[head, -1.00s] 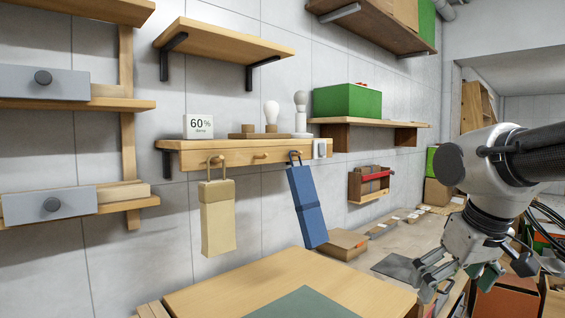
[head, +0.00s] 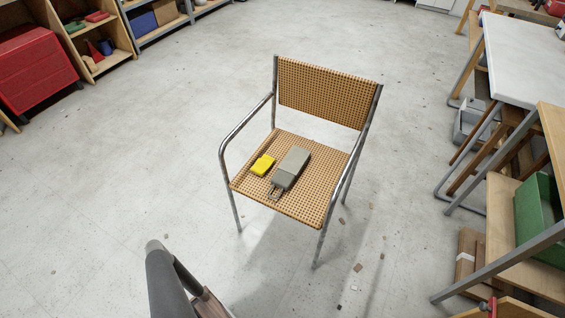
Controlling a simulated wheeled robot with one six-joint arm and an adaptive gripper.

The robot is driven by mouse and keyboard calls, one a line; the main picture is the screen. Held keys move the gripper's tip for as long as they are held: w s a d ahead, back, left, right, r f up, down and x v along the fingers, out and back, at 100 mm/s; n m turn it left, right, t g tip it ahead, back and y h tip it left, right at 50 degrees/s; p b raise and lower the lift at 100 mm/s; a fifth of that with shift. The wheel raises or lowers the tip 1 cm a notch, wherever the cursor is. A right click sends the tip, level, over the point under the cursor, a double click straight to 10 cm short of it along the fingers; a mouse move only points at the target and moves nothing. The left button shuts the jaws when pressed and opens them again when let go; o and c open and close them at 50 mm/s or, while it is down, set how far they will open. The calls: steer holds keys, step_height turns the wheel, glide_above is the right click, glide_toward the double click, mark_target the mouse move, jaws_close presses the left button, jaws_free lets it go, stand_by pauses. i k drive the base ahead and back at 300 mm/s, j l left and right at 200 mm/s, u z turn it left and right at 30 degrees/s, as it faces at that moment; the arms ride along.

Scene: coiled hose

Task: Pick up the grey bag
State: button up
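The grey bag (head: 291,168) lies flat on the seat of a chair (head: 323,92) with a tan woven seat and back and a metal tube frame.
Open grey floor surrounds the chair. A white-topped table (head: 515,60) and a shelf with a green bin (head: 540,215) stand at the right. Flat brown boards (head: 468,262) lie near them. A red cabinet (head: 35,68) stands at the far left.

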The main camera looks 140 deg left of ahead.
mark_target(288, 171)
steer(key=u, duration=4.1)
